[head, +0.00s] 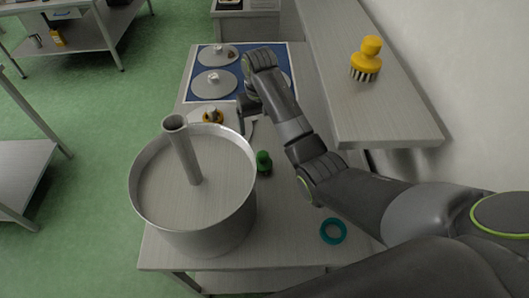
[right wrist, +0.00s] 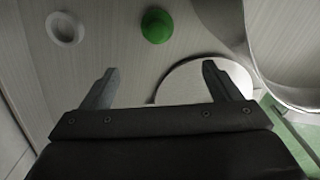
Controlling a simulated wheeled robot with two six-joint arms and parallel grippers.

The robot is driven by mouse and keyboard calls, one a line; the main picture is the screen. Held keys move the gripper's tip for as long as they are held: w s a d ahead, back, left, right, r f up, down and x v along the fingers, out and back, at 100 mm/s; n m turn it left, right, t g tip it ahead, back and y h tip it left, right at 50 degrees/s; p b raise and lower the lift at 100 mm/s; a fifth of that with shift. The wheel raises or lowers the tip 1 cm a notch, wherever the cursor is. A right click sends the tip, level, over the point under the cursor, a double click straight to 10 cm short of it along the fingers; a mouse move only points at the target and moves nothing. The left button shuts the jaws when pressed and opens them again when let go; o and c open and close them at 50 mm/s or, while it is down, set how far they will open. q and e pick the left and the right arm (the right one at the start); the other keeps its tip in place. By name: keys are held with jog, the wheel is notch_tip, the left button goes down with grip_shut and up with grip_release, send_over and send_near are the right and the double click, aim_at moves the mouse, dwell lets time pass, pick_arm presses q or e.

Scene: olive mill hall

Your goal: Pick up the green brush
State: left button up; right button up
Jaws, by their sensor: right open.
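The green brush (head: 264,162) stands on the metal table between the big steel pot and my right arm. Only its small green top shows clearly; its bristles are hard to make out. In the right wrist view the green brush (right wrist: 156,26) lies beyond the fingertips, near the top edge. My right gripper (head: 247,127) is open and empty above the table, a little further back than the brush. Its two fingers (right wrist: 159,70) are spread wide in the right wrist view, with nothing between them. My left gripper is not in view.
The steel pot (head: 147,215) with an upright tube (head: 186,155) stands close left of the brush. Pale discs with knobs lie on a blue mat (head: 241,92) behind. A teal ring (head: 333,242) lies front right. A yellow brush (head: 368,62) stands on the right shelf (head: 385,125).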

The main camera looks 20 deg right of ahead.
aim_at(263, 154)
jog(key=f+b, duration=0.2)
jog(key=s+f+b, duration=0.1)
jog(key=f+b, duration=0.1)
jog(key=shift+d+f, duration=0.1)
jog(key=shift+d, duration=0.05)
notch_tip(263, 154, down, 3)
jog(key=shift+w+f+b, duration=0.15)
jog(key=shift+b, duration=0.3)
notch_tip(263, 154, down, 3)
jog(key=shift+f+p, duration=0.1)
jog(key=shift+p, duration=0.65)
jog(key=shift+f, duration=0.5)
jog(key=f, duration=0.1)
jog(key=f+p, duration=0.1)
jog(key=f, duration=0.2)
jog(key=shift+s, duration=0.35)
jog(key=shift+f, duration=0.55)
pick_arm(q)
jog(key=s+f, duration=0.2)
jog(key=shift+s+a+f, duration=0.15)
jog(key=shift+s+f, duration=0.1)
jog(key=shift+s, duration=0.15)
pick_arm(e)
jog(key=shift+w, duration=0.1)
jog(key=shift+c, duration=0.4)
